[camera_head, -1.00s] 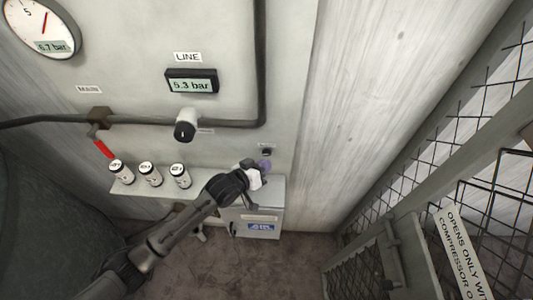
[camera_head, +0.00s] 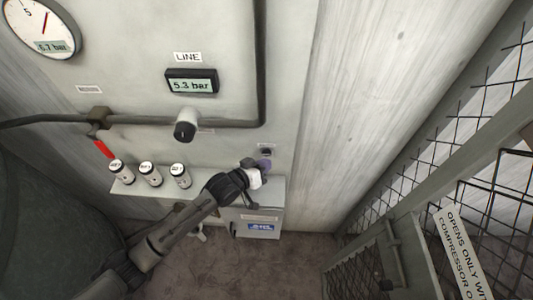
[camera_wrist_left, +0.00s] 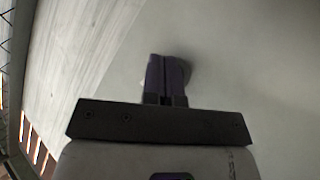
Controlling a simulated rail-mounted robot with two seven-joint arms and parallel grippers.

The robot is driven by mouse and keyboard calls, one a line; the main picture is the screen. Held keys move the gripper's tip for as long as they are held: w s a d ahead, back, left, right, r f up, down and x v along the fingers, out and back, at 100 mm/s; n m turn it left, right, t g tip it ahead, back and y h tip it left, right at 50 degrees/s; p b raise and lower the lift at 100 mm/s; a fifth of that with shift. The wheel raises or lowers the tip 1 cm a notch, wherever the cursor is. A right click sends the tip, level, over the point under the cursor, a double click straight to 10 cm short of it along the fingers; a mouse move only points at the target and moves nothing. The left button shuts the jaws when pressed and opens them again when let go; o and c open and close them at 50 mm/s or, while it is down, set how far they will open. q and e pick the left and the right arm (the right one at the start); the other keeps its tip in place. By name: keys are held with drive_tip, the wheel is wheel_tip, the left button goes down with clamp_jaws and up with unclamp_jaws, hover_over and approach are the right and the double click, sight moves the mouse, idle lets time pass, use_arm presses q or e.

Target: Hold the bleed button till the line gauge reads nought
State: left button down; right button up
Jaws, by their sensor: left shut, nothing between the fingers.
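The line gauge (camera_head: 192,81) on the grey panel reads 5.3 bar, under a LINE label. A small dark button-like fitting (camera_head: 266,152) sits on the panel below a small label too small to read; I cannot tell for sure that it is the bleed button. My left gripper (camera_head: 265,164) is shut and empty, its purple fingertips just below that fitting in the head view. I cannot tell whether they touch it. My right gripper is out of view.
A round dial (camera_head: 40,27) shows 6.7 bar. A black knob (camera_head: 185,130) and a red-handled valve (camera_head: 103,148) sit on the pipe. Several small canisters (camera_head: 150,174) stand on a shelf left of my gripper. A mesh gate (camera_head: 400,245) is at right.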

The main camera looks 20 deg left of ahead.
use_arm(q)
drive_tip(key=shift+w+a, duration=0.1)
drive_tip(key=shift+w, duration=0.2)
drive_tip(key=shift+w+a, duration=0.1)
drive_tip(key=shift+w, duration=0.25)
idle(0.7)
idle(0.6)
idle(0.7)
idle(0.8)
